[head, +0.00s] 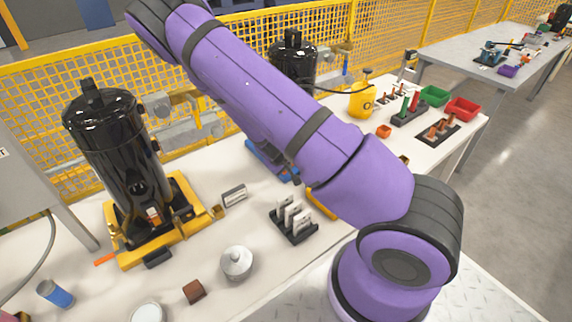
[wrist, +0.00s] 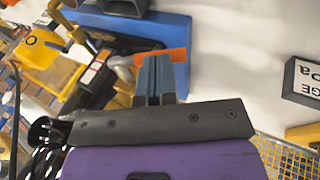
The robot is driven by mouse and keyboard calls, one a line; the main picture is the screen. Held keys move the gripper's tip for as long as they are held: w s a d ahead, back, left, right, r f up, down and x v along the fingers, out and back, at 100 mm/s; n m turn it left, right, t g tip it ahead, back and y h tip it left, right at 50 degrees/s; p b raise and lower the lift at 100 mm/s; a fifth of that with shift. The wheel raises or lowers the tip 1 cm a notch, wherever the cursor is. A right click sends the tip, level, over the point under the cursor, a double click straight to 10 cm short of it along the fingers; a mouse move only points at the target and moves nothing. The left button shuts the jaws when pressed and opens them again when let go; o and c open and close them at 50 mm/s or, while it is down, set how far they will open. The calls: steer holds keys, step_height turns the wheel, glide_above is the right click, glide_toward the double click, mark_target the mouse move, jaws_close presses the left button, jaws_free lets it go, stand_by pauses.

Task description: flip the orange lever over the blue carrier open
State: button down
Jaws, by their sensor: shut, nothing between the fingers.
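The blue carrier (wrist: 172,28) fills the upper middle of the wrist view. In the head view only a low part of the blue carrier (head: 262,158) shows beneath my arm. The orange lever (wrist: 178,56) is a short orange bar in the wrist view, lying across the tips of my gripper. My gripper (wrist: 155,62) is shut and empty, its two grey fingers side by side over the lever. I cannot tell whether they touch it. The lever's pivot is not clear. In the head view my arm hides the lever and gripper.
A black compressor (head: 120,150) stands on a yellow carrier (head: 185,225) at left. Another black compressor (head: 292,58) stands behind my arm. A small sign (head: 234,195), a black rack (head: 293,225) and a silver lidded pot (head: 237,262) stand nearby. A yellow container (head: 361,100) stands behind right.

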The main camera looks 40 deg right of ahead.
steer(key=shift+f+h, duration=0.2)
steer(key=shift+h, duration=0.2)
steer(key=shift+d+f, duration=0.1)
steer(key=shift+f, duration=0.75)
steer(key=shift+r, duration=0.2)
steer(key=shift+r, duration=0.65)
